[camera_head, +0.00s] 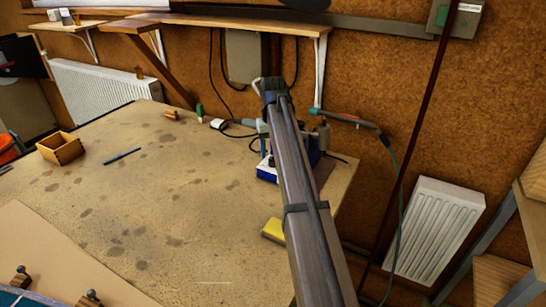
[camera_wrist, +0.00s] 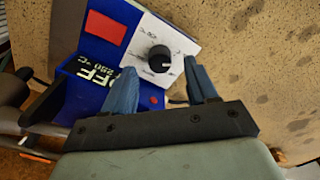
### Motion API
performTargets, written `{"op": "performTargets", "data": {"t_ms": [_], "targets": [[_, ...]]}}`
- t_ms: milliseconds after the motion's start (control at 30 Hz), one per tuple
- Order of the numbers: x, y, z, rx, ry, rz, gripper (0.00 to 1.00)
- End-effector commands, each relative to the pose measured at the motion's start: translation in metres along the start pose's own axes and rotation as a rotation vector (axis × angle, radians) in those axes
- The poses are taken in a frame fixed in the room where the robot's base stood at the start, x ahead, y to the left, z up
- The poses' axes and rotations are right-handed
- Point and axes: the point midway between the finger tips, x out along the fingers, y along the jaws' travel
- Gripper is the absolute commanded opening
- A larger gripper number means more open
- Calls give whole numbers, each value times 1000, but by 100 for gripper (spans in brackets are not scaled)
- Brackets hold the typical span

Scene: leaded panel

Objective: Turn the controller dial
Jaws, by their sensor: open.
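The controller (camera_wrist: 99,24) is a blue box with a white face in the wrist view. Its black round dial (camera_wrist: 160,58) sits on the white face, with a scale printed around it. The words "OFF" and "250 °C" show on the blue part. My gripper (camera_wrist: 162,82) is open, with one blue finger on each side of the dial in the picture; I cannot tell whether either finger touches it. In the head view the controller (camera_head: 266,172) is at the table's right end, mostly hidden behind my arm, and the dial is not visible there.
A yellow block (camera_head: 273,230) lies near the table's right edge. A soldering iron with a cable (camera_head: 340,117) is right of my arm. The table's middle (camera_head: 170,200) is clear.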

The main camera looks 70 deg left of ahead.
Motion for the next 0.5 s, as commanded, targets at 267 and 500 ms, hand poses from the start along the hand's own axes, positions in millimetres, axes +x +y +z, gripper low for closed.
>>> {"op": "performTargets", "data": {"t_ms": [267, 500], "targets": [[26, 0, 0, 0, 0, 0, 58], [30, 0, 0, 0, 1, 0, 58]]}}
